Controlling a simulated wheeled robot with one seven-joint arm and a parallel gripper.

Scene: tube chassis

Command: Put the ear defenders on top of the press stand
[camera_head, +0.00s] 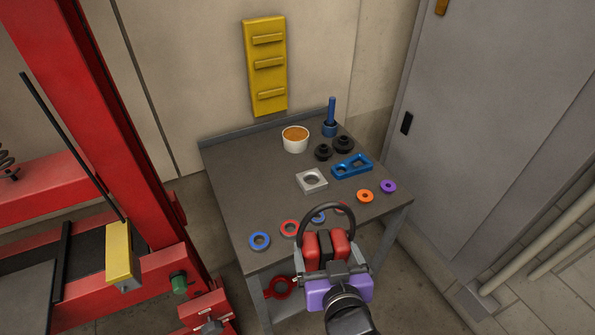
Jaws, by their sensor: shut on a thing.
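The ear defenders, with red cups (341,246) and a thin black headband arched above them, are in my gripper (330,264). My gripper is shut on them in front of the table's near edge, low in the picture. The headband overlaps the near-right tabletop in view; their height above it is hard to judge. No part is clearly marked as the press stand. A large red steel frame (100,110) stands at the left, and a grey square block with a round hole (312,180) sits mid-table; I cannot tell which is meant.
The dark table (231,188) holds a white tub (295,139), a blue post (331,113), black round parts (343,144), a blue holed plate (352,167) and several coloured rings. A yellow block (122,257) is on the red frame. A grey cabinet (480,120) bounds the right.

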